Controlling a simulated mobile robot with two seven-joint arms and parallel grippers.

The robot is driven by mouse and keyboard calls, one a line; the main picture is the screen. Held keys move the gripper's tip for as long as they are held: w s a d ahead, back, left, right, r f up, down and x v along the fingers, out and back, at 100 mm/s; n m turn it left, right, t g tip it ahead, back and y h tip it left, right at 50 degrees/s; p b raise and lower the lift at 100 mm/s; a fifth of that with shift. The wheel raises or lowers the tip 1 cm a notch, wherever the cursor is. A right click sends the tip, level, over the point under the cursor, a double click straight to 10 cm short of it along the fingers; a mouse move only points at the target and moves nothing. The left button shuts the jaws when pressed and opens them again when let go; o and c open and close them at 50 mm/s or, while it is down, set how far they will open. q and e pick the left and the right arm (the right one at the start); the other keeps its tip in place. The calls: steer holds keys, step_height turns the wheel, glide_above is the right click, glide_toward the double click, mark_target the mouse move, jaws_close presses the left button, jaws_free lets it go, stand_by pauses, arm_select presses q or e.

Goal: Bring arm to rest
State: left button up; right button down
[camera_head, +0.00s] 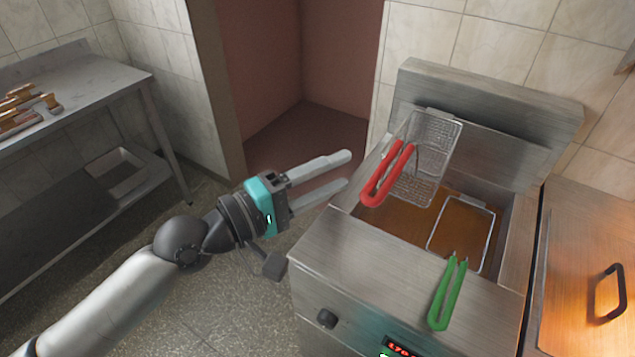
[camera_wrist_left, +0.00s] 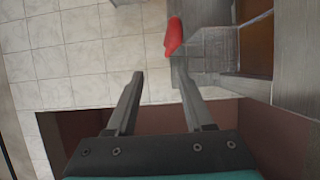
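My left gripper (camera_head: 334,172) is open and empty. It is in the air just left of the deep fryer (camera_head: 330,275), with its fingers pointing right toward the red-handled basket. Its two spread fingers also show in the left wrist view (camera_wrist_left: 160,90), with nothing between them. The red handle (camera_head: 388,174) of the raised wire basket (camera_head: 432,150) is a short way right of the fingertips; it also shows in the wrist view (camera_wrist_left: 173,36). My right gripper is not in either view.
A second basket (camera_head: 462,230) with a green handle (camera_head: 448,292) sits in the fryer's oil. A steel table (camera_head: 100,85) with wooden-handled tools (camera_head: 25,108) stands at left. A glowing unit with a dark handle (camera_head: 608,292) is at right. The floor (camera_head: 235,300) between table and fryer is clear.

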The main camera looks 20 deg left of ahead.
arm_select(q)
steer(key=shift+v, duration=1.15)
steer(key=w+a+f+y+b, duration=0.1)
steer(key=w+a+f+y, duration=0.2)
steer(key=f, duration=0.5)
steer(key=w+a+f+y+b, duration=0.1)
steer(key=a+f+y, duration=0.1)
steer(key=a+f, duration=0.5)
steer(key=s+a+f+m+g+y+b, duration=0.1)
steer(key=s+a+f+g+y, duration=0.1)
steer(key=f, duration=1)
steer(key=s+a+f+m+g+y, duration=0.1)
steer(key=s+f+m+y, duration=0.15)
steer(key=f, duration=0.85)
steer(key=s+f+m+g+y+b, duration=0.2)
steer(key=s+f+m+g, duration=0.25)
steer(key=s+f, duration=1.3)
steer(key=s+d+f+m+g, duration=0.2)
steer(key=s+f, duration=0.2)
steer(key=s, duration=0.4)
steer(key=s+d+f+m+g, duration=0.2)
steer(key=s+f+g, duration=0.1)
steer(key=s, duration=0.5)
steer(key=shift+s+f+b, duration=0.2)
steer(key=shift+f+b, duration=0.2)
steer(key=shift+f, duration=0.3)
steer(key=shift+w, duration=0.2)
